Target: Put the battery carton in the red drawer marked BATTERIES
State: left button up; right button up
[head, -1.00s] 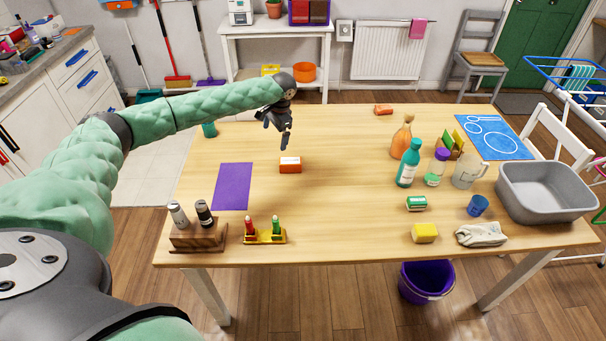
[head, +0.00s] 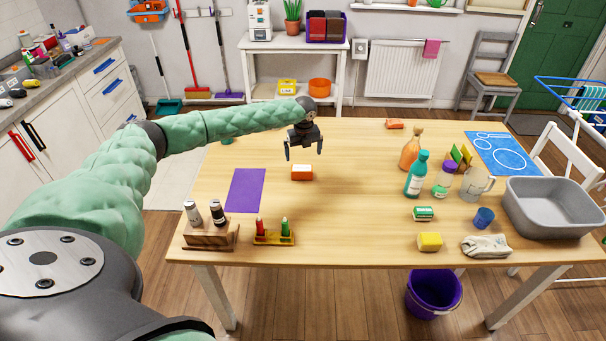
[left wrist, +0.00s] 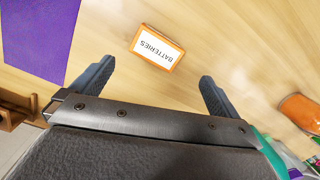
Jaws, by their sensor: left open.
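The battery carton (head: 302,173) is a small orange box with a white face, lying on the wooden table. In the left wrist view the carton (left wrist: 157,48) shows its label reading BATTERIES, tilted in the picture. My left gripper (head: 304,152) is open and empty, pointing down just behind and above the carton. In the left wrist view the carton is beyond the fingertips (left wrist: 157,75), roughly centred between them, not gripped. A red handle (head: 27,157) shows on the white units at the far left; no BATTERIES mark is readable there. My right gripper is not in view.
A purple mat (head: 245,190) lies left of the carton. A wooden holder (head: 211,235) and a yellow rack (head: 273,238) stand at the front left. Bottles (head: 416,175) and a grey basin (head: 550,207) are on the right. The table around the carton is clear.

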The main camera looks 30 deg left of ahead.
aim_at(302, 168)
pick_arm(q)
jog(key=m, duration=0.3)
jog(key=shift+d+m, duration=0.1)
jog(key=shift+m, duration=0.2)
jog(key=shift+w+a+f+p, duration=0.1)
jog(key=shift+f+p, duration=0.25)
jog(key=shift+f, duration=0.35)
jog(key=shift+w+a+f+p, duration=0.1)
jog(key=shift+f+p, duration=0.2)
jog(key=shift+f, duration=0.55)
jog(key=f+p, duration=0.2)
jog(key=f, duration=0.1)
jog(key=shift+a+f+p, duration=0.3)
jog(key=shift+f+p, duration=0.05)
jog(key=shift+p, duration=0.05)
jog(key=shift+a+f, duration=0.1)
jog(key=shift+f, duration=0.35)
jog(key=c, duration=1.2)
jog(key=shift+c, duration=0.2)
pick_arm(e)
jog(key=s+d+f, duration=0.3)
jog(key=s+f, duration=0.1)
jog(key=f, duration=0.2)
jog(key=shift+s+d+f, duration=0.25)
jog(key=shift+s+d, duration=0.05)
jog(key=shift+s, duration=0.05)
